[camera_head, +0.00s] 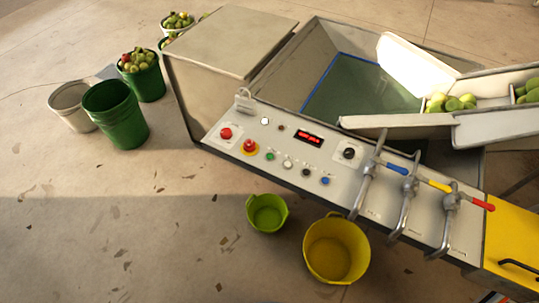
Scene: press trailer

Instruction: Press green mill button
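The green button (270,156) is a small round button on the sloping grey control panel (228,146) of the press trailer. It sits in the lower row, just right of the red emergency stop (249,147) on its yellow ring. A white button (287,164), a black button (306,172) and a blue button (325,181) follow to its right. A red button (226,133) is at the panel's upper left, and a red-lit display (308,138) is above the row. Nothing covers the green button. Neither of my grippers is in view.
Three taps with blue, yellow and red handles (482,202) stand at the panel's right. A lime tub (267,213) and a yellow tub (336,249) stand on the floor below the panel. Green buckets (115,114) stand at left.

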